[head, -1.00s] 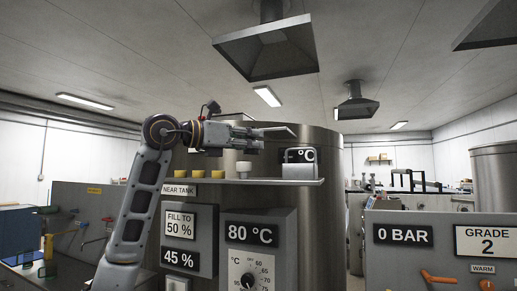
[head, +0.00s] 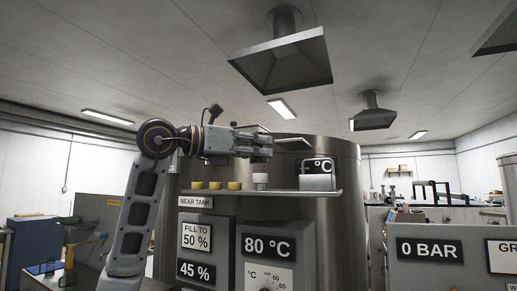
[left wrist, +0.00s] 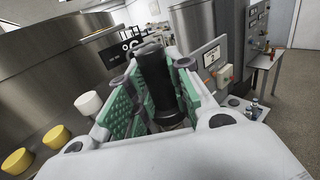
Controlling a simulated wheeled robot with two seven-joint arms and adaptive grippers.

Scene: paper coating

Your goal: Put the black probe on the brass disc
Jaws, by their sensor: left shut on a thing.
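The black probe (left wrist: 157,80) is a dark cylinder between the green pads of my left gripper in the left wrist view. My left gripper (head: 262,146) is shut on it. In the head view this gripper points right, above the shelf (head: 270,193) in front of the large steel tank, apart from the shelf. The probe cannot be made out clearly in the head view. I cannot make out the brass disc for sure in either view. My right gripper is not in view.
Several yellow cups (head: 215,185) and a white cup (head: 260,179) stand on the shelf below the gripper. A grey hood (head: 283,60) hangs above. An 80 °C panel (head: 268,246) is below the shelf.

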